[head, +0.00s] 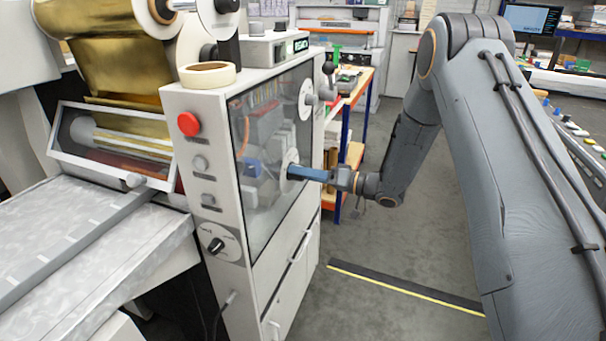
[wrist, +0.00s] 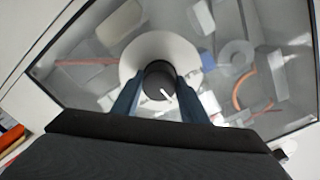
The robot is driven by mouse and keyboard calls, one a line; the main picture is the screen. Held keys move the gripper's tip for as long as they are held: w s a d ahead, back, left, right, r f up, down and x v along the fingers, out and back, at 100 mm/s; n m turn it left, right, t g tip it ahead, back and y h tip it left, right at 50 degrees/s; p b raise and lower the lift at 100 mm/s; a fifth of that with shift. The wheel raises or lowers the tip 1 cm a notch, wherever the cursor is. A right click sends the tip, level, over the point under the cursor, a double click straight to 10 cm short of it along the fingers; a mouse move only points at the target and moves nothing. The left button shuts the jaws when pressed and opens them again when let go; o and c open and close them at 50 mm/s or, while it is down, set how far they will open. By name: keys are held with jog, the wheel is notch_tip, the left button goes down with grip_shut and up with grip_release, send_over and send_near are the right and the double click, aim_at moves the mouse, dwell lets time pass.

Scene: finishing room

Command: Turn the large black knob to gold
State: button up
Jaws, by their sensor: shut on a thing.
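The large black knob (wrist: 156,76) sits on a white round dial (wrist: 128,58) on the clear side panel of the machine. My gripper (head: 294,172) reaches that panel from the right, and its two blue fingers are shut on the knob, one on each side. A white pointer line on the knob points to the lower right in the wrist view. In the head view the dial (head: 288,160) shows only in part and my fingers hide the knob. No marking on the dial can be read.
The front panel has a red button (head: 188,124) and a smaller black knob (head: 216,245). A gold foil roll (head: 125,60) hangs at the left. The floor (head: 375,235) to the right is clear.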

jog(key=shift+m, duration=0.5)
jog(key=o, duration=1)
jog(key=shift+o, duration=0.2)
jog(key=shift+d, duration=0.1)
jog(key=b+v, duration=0.2)
jog(key=v, duration=0.5)
jog(key=shift+s+d, duration=0.2)
jog(key=shift+d, duration=0.15)
